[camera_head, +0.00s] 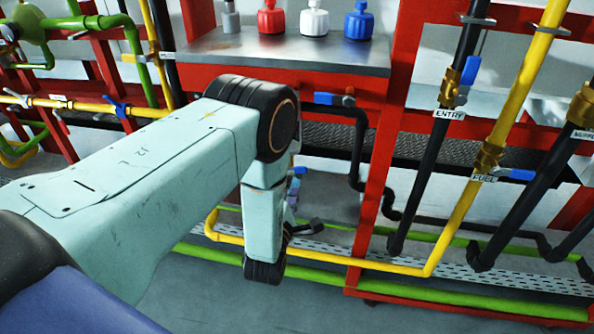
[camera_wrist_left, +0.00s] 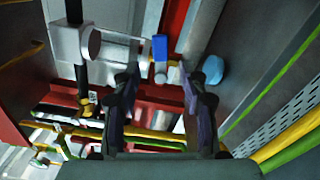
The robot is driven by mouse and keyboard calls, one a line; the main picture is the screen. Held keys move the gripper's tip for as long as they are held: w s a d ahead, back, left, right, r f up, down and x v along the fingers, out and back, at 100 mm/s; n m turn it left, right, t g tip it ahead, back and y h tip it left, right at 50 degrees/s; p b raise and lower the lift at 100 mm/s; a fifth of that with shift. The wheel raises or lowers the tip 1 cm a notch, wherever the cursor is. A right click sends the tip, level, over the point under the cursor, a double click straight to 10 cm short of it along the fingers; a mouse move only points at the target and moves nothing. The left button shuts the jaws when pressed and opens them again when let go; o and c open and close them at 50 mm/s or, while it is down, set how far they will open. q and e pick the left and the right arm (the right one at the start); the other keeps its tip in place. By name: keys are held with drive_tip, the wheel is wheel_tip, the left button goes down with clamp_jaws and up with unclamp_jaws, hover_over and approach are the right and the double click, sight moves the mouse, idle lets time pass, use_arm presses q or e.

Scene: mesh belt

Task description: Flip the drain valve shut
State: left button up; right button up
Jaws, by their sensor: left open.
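A valve with a blue lever (camera_head: 328,98) sits on the black pipe under the metal shelf, its lever roughly horizontal. No drain label is readable, so I cannot tell for certain that this is the drain valve. My left gripper (camera_head: 303,205) is mostly hidden behind my forearm in the head view, below this valve. In the left wrist view, my left gripper (camera_wrist_left: 163,88) is open and empty, its two dark fingers apart. A blue piece (camera_wrist_left: 160,47) shows beyond and between the fingertips, apart from them. My right gripper is not in view.
Valves with blue levers stand on the pipes labelled ENTRY (camera_head: 448,114) and FUEL (camera_head: 484,178). A red frame post (camera_head: 376,185) rises right of my gripper. Yellow pipe (camera_head: 350,262) and green pipes run low. Red, white and blue knobbed containers (camera_head: 314,20) stand on the shelf (camera_head: 290,50).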

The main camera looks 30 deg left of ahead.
sight(297, 172)
use_arm(q)
drive_tip(key=b+x, duration=0.2)
drive_tip(key=x, duration=0.5)
clamp_jaws()
idle(0.4)
